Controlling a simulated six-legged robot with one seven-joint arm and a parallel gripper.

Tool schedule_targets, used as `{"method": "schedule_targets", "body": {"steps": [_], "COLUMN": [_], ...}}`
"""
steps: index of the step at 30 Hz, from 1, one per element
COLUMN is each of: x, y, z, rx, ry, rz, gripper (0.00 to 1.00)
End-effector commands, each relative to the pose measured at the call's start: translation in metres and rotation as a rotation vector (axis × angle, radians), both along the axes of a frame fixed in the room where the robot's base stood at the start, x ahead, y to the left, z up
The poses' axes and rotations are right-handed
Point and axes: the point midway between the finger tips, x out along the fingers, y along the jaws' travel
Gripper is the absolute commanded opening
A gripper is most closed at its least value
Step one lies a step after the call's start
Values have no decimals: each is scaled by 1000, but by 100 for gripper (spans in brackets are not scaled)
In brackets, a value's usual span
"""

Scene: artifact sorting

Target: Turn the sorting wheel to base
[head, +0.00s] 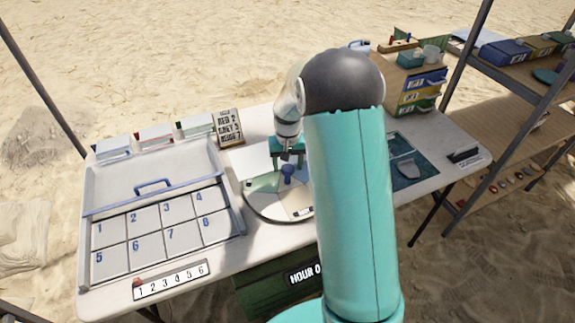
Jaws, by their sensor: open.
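The sorting wheel (262,205) lies flat in the middle of the table. It is a round disc with a dark rim and pale and greenish sectors. A blue knob (288,171) stands up near its centre. My gripper (287,160) is open above the wheel, right over or just behind the knob, with the fingers pointing down. I cannot tell whether the fingers touch the knob. My teal arm hides the right part of the wheel. A base mark on the wheel cannot be made out.
A white tray (88,190) with numbered compartments and a blue handle fills the table's left. A small sign (229,127) and several boxes stand behind it. A number strip (170,279) lies in front. Drawers (418,90), a dark mat (425,172) and shelves (530,95) are right.

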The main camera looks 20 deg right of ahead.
Motion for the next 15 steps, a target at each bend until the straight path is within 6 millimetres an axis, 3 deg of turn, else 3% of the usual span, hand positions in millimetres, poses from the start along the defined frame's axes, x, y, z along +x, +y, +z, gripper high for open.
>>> {"method": "schedule_targets", "body": {"steps": [11, 15], "x": [2, 1], "y": [1, 0], "z": [-10, -9], "rx": [0, 0], "ry": [-1, -1], "rz": [0, 0], "gripper": [59, 35]}}
